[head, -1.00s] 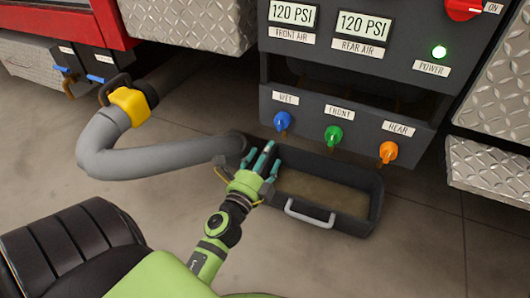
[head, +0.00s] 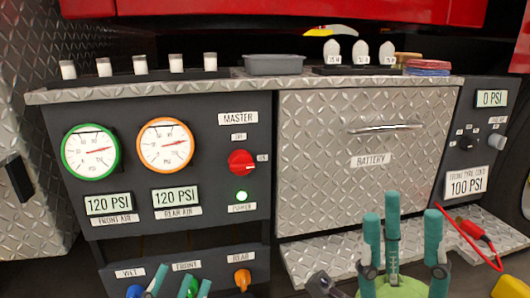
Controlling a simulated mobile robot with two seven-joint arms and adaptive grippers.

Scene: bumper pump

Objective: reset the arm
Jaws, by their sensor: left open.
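My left gripper (head: 180,283) shows only as teal fingertips at the bottom left edge, in front of the panel with the WET, FRONT and REAR valves. Its fingers are apart. The rest of that arm is below the picture. My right gripper (head: 404,245) points up at the bottom right, in front of the tread-plate step below the battery door. Its teal fingers are spread with nothing seen between them. Its green palm shows at the bottom edge.
The valve panel has a blue knob (head: 135,291), a green knob (head: 188,284) and an orange knob (head: 242,279). A red MASTER switch (head: 241,162) is above. The battery door (head: 360,165) is closed. A red cable clamp (head: 470,229) lies right of my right gripper.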

